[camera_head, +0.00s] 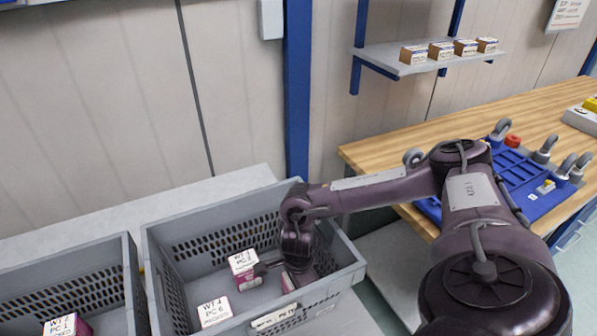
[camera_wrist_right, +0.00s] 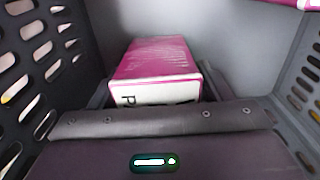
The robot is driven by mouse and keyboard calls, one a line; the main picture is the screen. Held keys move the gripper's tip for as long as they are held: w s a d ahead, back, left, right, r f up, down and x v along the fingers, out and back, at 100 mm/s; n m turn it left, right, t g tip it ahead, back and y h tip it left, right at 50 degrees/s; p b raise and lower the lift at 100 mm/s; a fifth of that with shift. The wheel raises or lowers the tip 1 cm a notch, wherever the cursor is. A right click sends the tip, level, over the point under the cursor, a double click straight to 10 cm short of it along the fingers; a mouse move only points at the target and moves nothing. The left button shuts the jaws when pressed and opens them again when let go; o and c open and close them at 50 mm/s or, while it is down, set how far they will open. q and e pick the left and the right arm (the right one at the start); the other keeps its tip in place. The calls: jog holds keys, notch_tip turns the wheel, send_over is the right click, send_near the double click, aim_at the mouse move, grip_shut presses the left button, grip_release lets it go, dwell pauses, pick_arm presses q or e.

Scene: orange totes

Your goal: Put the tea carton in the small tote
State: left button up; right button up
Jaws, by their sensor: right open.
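No carton's print reads as tea; I see white-topped cartons with magenta sides. My right gripper (camera_head: 286,266) reaches down into the right grey tote (camera_head: 357,268). In the right wrist view this magenta carton (camera_wrist_right: 158,62) lies between the fingers (camera_wrist_right: 156,92); contact cannot be told. My left gripper is not in view.
Another grey tote (camera_head: 128,262) stands at the left, with a carton (camera_head: 67,325) inside. The tote walls rise close around my right gripper. A wooden bench (camera_head: 390,150) with a blue tray (camera_head: 520,180) is at the right. Small boxes stand on a wall shelf (camera_head: 400,68).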

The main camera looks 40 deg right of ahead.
jog(key=shift+w+r, duration=0.15)
jog(key=shift+r, duration=0.4)
notch_tip(320, 180, up, 7)
jog(key=shift+f+b, duration=0.1)
jog(key=shift+b, duration=0.7)
notch_tip(320, 180, up, 4)
jog(key=shift+f+p, duration=0.2)
jog(key=shift+p, duration=0.6)
jog(key=shift+r, duration=0.4)
